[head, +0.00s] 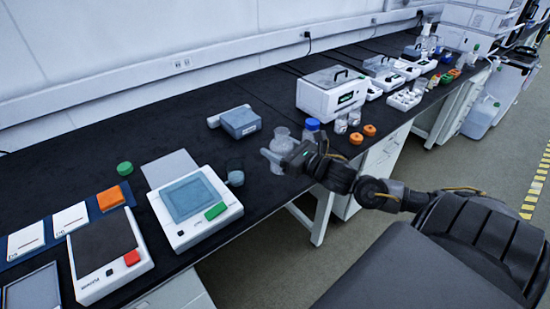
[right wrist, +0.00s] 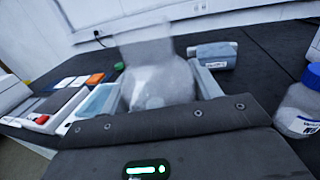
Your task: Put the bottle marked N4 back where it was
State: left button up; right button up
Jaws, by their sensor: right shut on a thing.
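My right gripper (head: 272,158) is shut on a clear, uncapped-looking bottle (head: 281,140) above the near edge of the dark bench. In the right wrist view the held bottle (right wrist: 158,72) is blurred between the fingers, upright, and no mark on it can be read. A bottle with a blue cap (head: 312,125) stands just right of the gripper. It also shows at the right edge of the right wrist view (right wrist: 302,108), with a label too unclear to read fully. My left gripper is not in view.
A grey-blue box (head: 240,122) lies behind. Small jars (head: 340,125) and orange caps (head: 356,138) stand right. Bench behind the devices is mostly clear.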

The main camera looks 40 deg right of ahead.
jog(key=w+d+f, duration=0.2)
jog(key=w+f, duration=0.1)
jog(key=w+d+f+p, duration=0.1)
jog(key=w+f, duration=0.2)
jog(key=f, duration=0.1)
jog(key=w+d+f, duration=0.2)
jog(key=w+f, duration=0.1)
jog(key=f, duration=0.1)
jog(key=shift+d+p, duration=0.3)
jog(key=shift+d, duration=0.05)
jog(key=shift+f, duration=0.35)
jog(key=o, duration=1.1)
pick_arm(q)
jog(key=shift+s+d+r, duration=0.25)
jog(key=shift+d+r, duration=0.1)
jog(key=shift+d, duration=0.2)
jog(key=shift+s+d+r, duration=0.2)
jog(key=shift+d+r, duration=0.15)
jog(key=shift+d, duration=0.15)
pick_arm(e)
jog(key=shift+o, duration=0.2)
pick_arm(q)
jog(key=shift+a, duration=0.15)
